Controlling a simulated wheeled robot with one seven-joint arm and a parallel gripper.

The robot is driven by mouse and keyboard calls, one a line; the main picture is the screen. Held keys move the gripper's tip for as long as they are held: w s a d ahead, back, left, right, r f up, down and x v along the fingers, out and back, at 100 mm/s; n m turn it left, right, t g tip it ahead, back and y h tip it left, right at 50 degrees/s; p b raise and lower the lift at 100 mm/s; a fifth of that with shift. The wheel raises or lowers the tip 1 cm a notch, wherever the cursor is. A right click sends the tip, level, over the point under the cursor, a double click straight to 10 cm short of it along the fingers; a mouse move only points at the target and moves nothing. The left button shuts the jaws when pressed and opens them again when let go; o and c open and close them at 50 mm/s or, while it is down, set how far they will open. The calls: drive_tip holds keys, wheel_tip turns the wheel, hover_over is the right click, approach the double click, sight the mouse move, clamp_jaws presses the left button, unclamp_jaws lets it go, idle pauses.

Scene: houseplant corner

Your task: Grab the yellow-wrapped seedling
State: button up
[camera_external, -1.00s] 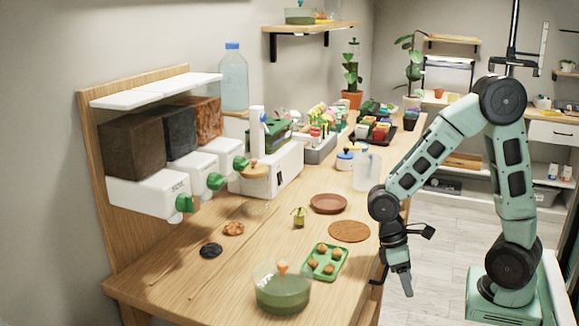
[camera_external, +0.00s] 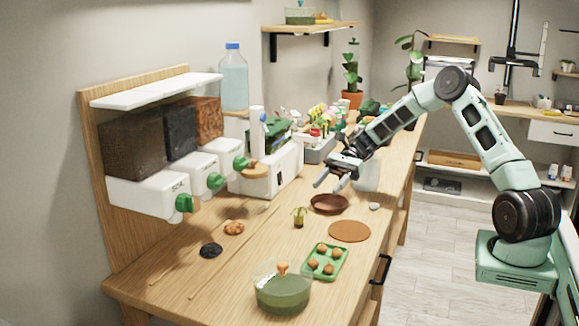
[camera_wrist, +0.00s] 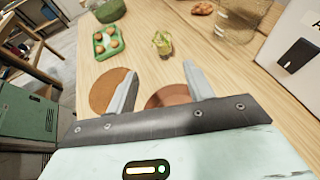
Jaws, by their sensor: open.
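The yellow-wrapped seedling (camera_external: 299,217) stands upright on the wooden table, a small plant with green leaves. It also shows in the wrist view (camera_wrist: 162,44), ahead of the fingertips and between their lines. My gripper (camera_external: 331,184) is open and empty. It hangs above the table near the brown saucer (camera_external: 329,204), behind and to the right of the seedling. In the wrist view my two fingers (camera_wrist: 160,80) are spread, with the saucer partly hidden below them.
A round cork mat (camera_external: 350,231) and a green tray of brown balls (camera_external: 325,262) lie near the seedling. A green glass bowl (camera_external: 282,290) stands at the front. Dispensers with green knobs (camera_external: 214,181) line the left.

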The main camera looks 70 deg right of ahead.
approach(296, 220)
drive_tip(key=x, duration=0.4)
drive_tip(key=shift+s+a, duration=0.15)
drive_tip(key=shift+a, duration=0.3)
drive_tip(key=shift+w+x, duration=0.15)
drive_tip(key=shift+x, duration=1.25)
drive_tip(key=shift+w+x, duration=0.1)
drive_tip(key=shift+x, duration=1.25)
drive_tip(key=shift+d+f, duration=0.15)
drive_tip(key=c, duration=1.1)
